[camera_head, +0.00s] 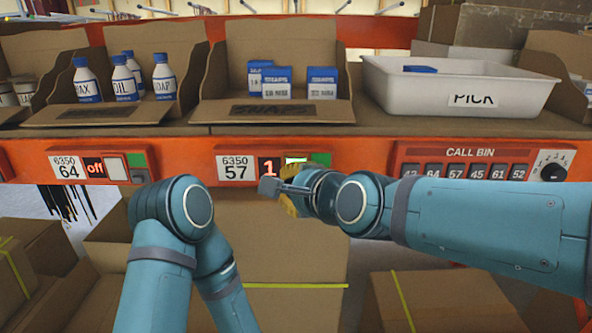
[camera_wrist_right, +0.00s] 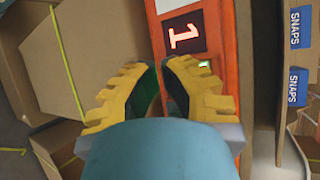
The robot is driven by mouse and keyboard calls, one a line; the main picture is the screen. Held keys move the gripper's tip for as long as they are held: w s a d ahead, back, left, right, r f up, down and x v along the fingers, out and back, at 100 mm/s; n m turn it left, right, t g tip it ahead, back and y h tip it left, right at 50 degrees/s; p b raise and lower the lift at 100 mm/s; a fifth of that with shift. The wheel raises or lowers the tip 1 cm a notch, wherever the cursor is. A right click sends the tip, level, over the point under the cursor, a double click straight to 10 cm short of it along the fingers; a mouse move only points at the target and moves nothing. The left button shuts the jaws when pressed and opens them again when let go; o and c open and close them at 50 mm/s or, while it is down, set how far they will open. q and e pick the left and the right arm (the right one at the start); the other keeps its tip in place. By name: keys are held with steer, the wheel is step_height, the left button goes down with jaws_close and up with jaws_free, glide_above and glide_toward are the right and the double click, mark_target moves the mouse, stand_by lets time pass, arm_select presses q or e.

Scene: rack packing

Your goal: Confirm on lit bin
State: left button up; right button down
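The lit bin is bin 57, an open cardboard bin (camera_head: 275,113) on the shelf holding blue and white SNAPS boxes (camera_head: 277,83). Its label reads 6350 57, and its display (camera_head: 268,168) shows a red 1, also seen in the right wrist view (camera_wrist_right: 185,38). Beside the display is a button lit green-white (camera_head: 296,160), mostly hidden by my right gripper (camera_head: 272,188); a sliver shows in the wrist view (camera_wrist_right: 204,64). My left gripper is out of view.
Bin 64's display (camera_head: 95,168) reads off, under a bin of bottles (camera_head: 124,77). At right are a white PICK tray (camera_head: 455,88) and a CALL BIN panel (camera_head: 480,163). Cardboard boxes (camera_head: 440,300) stand below the rail. My left arm is folded at lower left.

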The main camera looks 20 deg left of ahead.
steer(key=shift+w+a, duration=0.1)
steer(key=shift+w, duration=0.25)
stand_by(0.3)
steer(key=shift+s, duration=0.15)
steer(key=shift+s+d+p, duration=0.25)
steer(key=shift+s+p, duration=0.1)
steer(key=shift+s, duration=0.3)
steer(key=s+p, duration=0.1)
steer(key=s, duration=0.1)
steer(key=s+d+p, duration=0.1)
steer(key=s+p, duration=0.1)
steer(key=s, duration=0.1)
steer(key=shift+d, duration=0.2)
stand_by(0.3)
steer(key=shift+w, duration=0.1)
stand_by(0.4)
